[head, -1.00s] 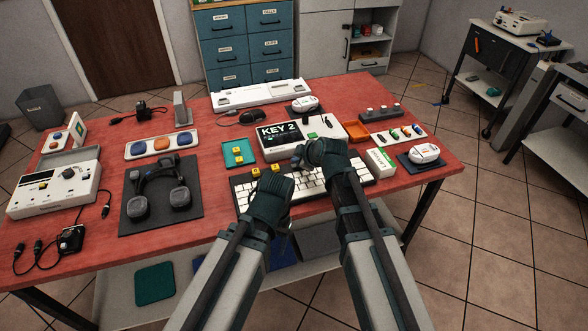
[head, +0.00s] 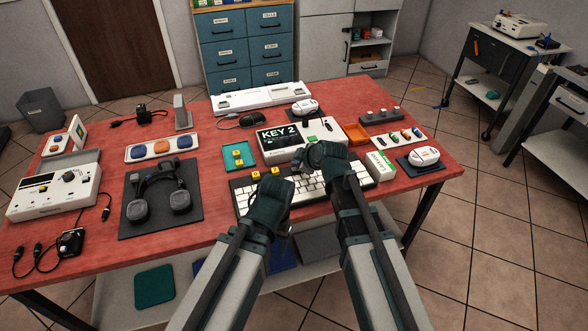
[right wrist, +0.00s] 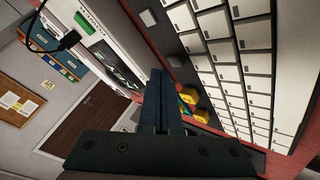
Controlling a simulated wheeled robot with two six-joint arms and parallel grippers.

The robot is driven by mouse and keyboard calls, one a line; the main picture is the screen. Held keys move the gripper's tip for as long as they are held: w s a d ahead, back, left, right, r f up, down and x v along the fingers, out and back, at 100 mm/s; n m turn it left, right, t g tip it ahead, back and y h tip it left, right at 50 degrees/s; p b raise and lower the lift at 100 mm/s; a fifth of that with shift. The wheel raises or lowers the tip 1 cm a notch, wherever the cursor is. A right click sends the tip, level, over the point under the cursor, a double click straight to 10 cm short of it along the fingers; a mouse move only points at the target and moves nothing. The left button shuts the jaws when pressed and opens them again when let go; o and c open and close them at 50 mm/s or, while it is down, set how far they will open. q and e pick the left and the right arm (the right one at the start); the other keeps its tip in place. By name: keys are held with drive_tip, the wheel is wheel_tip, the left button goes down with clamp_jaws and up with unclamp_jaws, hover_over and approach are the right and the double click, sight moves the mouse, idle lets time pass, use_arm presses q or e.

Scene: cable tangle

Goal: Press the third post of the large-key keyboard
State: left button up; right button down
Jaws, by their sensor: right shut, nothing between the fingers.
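The large-key keyboard (head: 312,188) is a dark board with white keys near the table's front edge. Its keys also fill the upper right of the right wrist view (right wrist: 232,75). Two yellow blocks (head: 276,171) show at its back left edge. Which part is the third post I cannot tell. My right gripper (head: 299,156) is shut and empty above the keyboard's back edge, by the display box; its fingers point along the key rows in the right wrist view (right wrist: 164,78). My left gripper (head: 280,183) is over the keyboard's left part; its fingertips are hidden. My arms cover some keys.
The display box (head: 270,153) reading KEY 2 stands right behind the keyboard. A white and green box (head: 381,163) stands close at the keyboard's right end. Headphones (head: 155,192) lie farther left.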

sight(297, 172)
drive_tip(key=shift+f, duration=0.15)
idle(0.8)
drive_tip(key=shift+f+b, duration=0.3)
drive_tip(key=shift+b, duration=0.15)
drive_tip(key=shift+f+b, duration=0.3)
idle(0.5)
drive_tip(key=shift+r, duration=0.15)
drive_tip(key=shift+r+p, duration=0.65)
drive_tip(key=shift+p, duration=0.15)
wheel_tip(297, 172, up, 5)
drive_tip(key=p, duration=0.5)
drive_tip(key=shift+r, duration=0.1)
